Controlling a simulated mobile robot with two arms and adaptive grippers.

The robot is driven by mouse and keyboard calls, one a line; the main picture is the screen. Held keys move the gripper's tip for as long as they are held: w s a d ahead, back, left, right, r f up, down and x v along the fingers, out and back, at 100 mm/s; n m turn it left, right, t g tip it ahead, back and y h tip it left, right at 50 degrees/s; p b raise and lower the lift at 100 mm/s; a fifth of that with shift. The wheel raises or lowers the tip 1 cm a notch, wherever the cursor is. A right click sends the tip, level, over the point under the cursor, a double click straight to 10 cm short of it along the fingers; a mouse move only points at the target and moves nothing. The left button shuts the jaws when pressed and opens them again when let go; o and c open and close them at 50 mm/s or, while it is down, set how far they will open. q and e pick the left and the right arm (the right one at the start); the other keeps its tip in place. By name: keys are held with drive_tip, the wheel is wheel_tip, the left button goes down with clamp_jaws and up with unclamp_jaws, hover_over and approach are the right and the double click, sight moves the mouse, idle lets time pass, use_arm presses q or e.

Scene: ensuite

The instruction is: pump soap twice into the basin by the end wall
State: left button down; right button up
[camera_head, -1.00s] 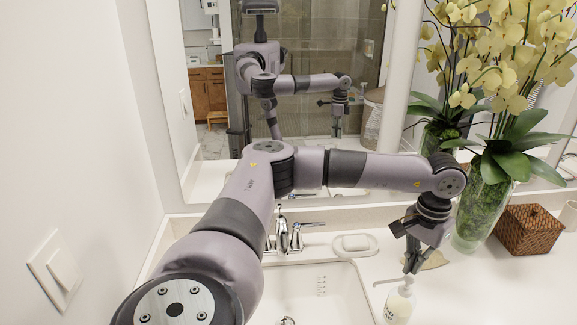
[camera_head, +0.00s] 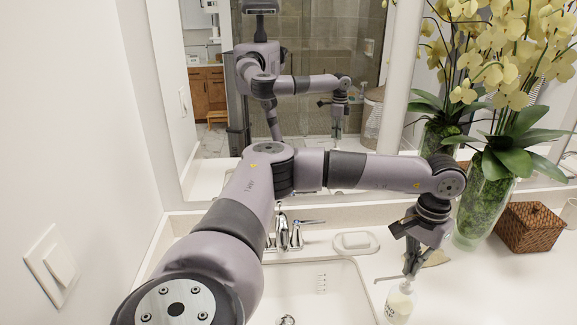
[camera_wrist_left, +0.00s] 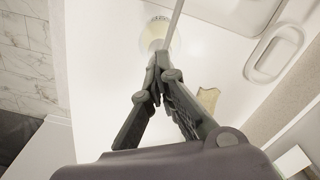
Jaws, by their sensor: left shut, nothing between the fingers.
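A white soap bottle with dark lettering (camera_head: 400,304) stands upright on the counter, right of the basin. Its thin pump spout (camera_head: 387,279) points left toward the basin. The white basin by the end wall (camera_head: 335,288) shows partly behind my left arm. My left gripper (camera_head: 409,274) points down, shut and empty, with its fingertips at the pump top; I cannot tell whether they press on it. In the left wrist view, the fingertips (camera_wrist_left: 158,62) meet just in front of the bottle (camera_wrist_left: 153,36), covering the pump head. My right gripper is not in view.
A chrome faucet (camera_head: 288,236) and a soap dish (camera_head: 355,242) sit behind the basin. A glass vase with yellow orchids (camera_head: 482,208) and a woven box (camera_head: 529,227) stand at the right. A mirror (camera_head: 330,60) covers the back wall. The front right counter is clear.

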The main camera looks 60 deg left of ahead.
use_arm(q)
drive_tip(key=shift+s+f+b, duration=0.1)
drive_tip(key=shift+f+b, duration=0.75)
drive_tip(key=shift+f, duration=0.3)
drive_tip(key=shift+r, duration=0.2)
drive_tip(key=shift+r+p, duration=0.95)
drive_tip(key=shift+r, duration=0.6)
drive_tip(key=shift+f, duration=0.1)
